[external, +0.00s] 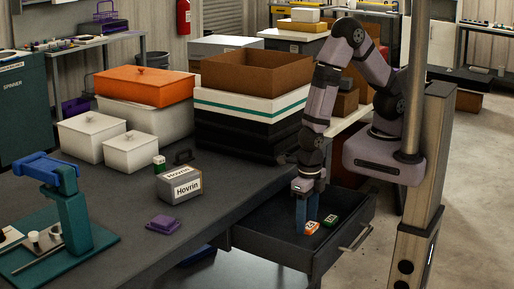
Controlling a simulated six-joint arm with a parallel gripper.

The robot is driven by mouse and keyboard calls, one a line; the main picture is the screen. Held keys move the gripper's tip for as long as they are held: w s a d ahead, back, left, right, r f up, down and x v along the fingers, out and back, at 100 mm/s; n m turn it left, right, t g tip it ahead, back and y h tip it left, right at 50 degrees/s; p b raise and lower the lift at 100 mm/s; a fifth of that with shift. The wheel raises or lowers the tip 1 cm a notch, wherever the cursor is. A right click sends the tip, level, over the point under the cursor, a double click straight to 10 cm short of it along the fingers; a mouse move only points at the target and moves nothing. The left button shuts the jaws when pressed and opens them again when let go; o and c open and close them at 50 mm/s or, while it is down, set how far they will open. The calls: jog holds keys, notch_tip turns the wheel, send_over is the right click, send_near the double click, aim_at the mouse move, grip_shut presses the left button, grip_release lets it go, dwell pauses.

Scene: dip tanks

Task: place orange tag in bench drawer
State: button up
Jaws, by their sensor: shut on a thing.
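The orange tag (312,228) is a small block with a white label, low inside the open bench drawer (275,240). My gripper (307,222) points straight down into the drawer, with its blue fingers shut on the orange tag. The fingers hide part of the tag. I cannot tell whether the tag touches the drawer floor. A green tag (330,220) with a pale label lies in the drawer just right of the orange tag. The drawer is pulled out from the dark bench (225,215), with its handle (355,238) at the front right.
On the bench stand a grey Hovrin box (179,186), a small green-and-white block (159,163) and a purple block (162,224). White lidded tanks (92,135), an orange tank (145,86) and a cardboard box (262,72) stand behind. A teal press (75,215) is at left.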

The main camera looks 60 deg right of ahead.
aim_at(305, 243)
jog(key=shift+f, duration=2.45)
jog(key=shift+f, duration=0.1)
jog(key=o, duration=1.1)
jog(key=shift+r+b, duration=0.4)
jog(key=shift+r, duration=5.75)
